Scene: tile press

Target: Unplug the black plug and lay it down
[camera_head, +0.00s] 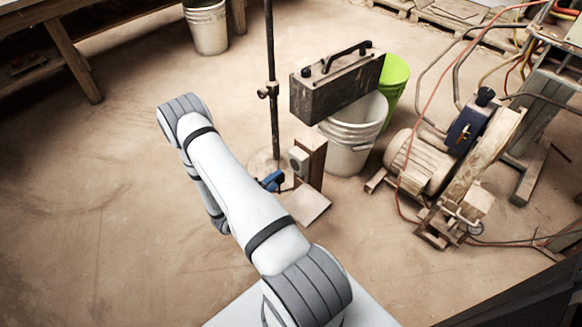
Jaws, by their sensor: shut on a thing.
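My gripper (271,180) shows only as a small blue and dark end jutting out from behind my white forearm, near the foot of a brown post. It is shut on the black plug, which is too small and too covered to make out. A pale grey socket box (298,159) sits on the left side of the post (314,163), just above and right of my gripper. The post stands on a flat brown base board (307,206). I cannot tell whether the plug is in the socket or apart from it.
A thin dark pole (272,90) stands behind my gripper. A dark toolbox (335,85), a white bucket (352,135) and a green bucket (396,75) stand behind the post. A motor machine (430,160) with cables is at right. The floor at left is clear.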

